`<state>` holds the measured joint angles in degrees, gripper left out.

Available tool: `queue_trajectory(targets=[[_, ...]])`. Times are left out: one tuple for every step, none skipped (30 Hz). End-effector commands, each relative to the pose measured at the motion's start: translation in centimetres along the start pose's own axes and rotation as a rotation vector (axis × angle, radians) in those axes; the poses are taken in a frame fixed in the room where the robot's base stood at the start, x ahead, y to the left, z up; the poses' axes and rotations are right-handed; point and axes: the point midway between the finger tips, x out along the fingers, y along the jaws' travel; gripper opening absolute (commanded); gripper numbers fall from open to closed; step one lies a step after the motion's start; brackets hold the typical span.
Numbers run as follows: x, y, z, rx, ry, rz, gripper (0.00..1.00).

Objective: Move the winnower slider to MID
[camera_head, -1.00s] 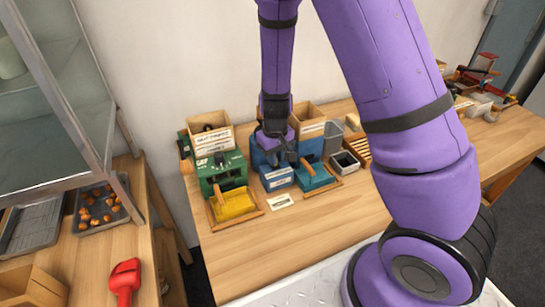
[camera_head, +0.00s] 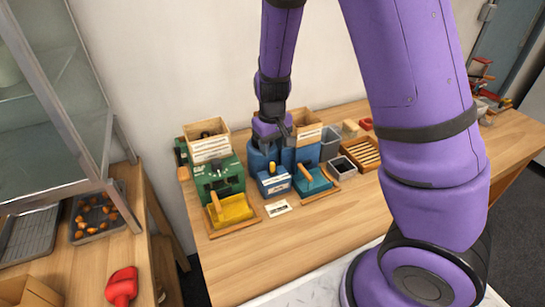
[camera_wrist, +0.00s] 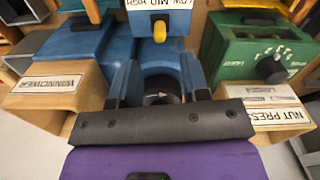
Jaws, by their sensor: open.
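The blue winnower (camera_head: 283,160) stands on the wooden table in the head view. Its yellow slider knob (camera_head: 272,167) is on the front, above a white scale label (camera_head: 277,187). In the wrist view the knob (camera_wrist: 160,30) sits near the top, beside a label partly cut off that shows MID and HIGH; I cannot tell the exact setting. My gripper (camera_head: 274,134) hangs above and behind the knob, over the winnower's body. In the wrist view my gripper (camera_wrist: 158,82) is open, apart from the knob, with a dark round part bearing an arrow below it.
Wooden boxes (camera_head: 208,143) stand behind. The table front is clear.

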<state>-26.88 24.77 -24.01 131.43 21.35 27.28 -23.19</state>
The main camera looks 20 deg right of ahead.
Motion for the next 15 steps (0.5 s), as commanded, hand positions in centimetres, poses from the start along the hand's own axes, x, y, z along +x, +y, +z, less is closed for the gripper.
queue_trajectory(targets=[[-1.0,-0.1,-0.1,-0.001,0.004,-0.001,0.42],[-1.4,0.0,0.0,-0.002,0.003,0.0,0.42],[-2.0,0.0,0.0,0.0,0.002,-0.001,0.42],[-2.4,-0.1,0.0,-0.001,0.003,-0.001,0.42],[-2.7,0.0,0.0,-0.002,0.002,-0.001,0.42],[-3.1,0.0,0.0,0.0,0.001,-0.001,0.42],[-3.4,0.0,0.0,0.001,0.001,-0.001,0.42],[-3.6,0.0,0.0,0.0,0.001,-0.001,0.42],[-3.9,0.0,0.0,-0.001,0.001,0.0,0.42],[-4.0,0.0,0.0,-0.001,0.001,0.0,0.42],[-4.1,0.0,0.0,0.0,0.0,0.0,0.42],[-4.2,0.0,0.0,0.001,-0.001,0.0,0.42],[-4.2,0.0,0.0,0.001,-0.001,0.0,0.42],[-4.3,0.0,0.0,0.001,-0.001,0.0,0.42],[-4.3,0.0,0.0,0.001,-0.001,0.0,0.42]])
